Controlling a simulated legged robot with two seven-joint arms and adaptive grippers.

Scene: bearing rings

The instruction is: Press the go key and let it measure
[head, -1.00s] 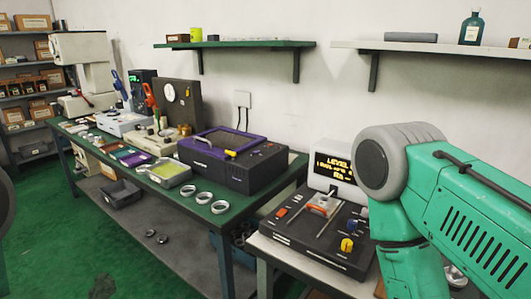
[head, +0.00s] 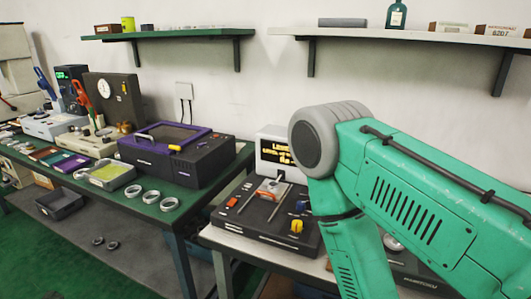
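A dark measuring device (head: 252,231) stands on the light bench right of the green table. Its white display (head: 268,138) shows yellow text starting with "LE", partly hidden by my arm. On its top are a small orange key (head: 231,202), a blue knob (head: 300,206), a yellow knob (head: 297,226) and a central orange-and-white part between two metal rods. I cannot tell which control is the go key; no label is readable. My green right arm comes in from the right and covers the device's right side. Neither gripper is in view.
Three metal rings (head: 151,196) lie near the front edge of the green table (head: 140,216). A purple-lidded machine (head: 178,153) and a tray (head: 108,176) stand there. A grey bin (head: 60,204) is on the lower shelf. Two wall shelves hang above.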

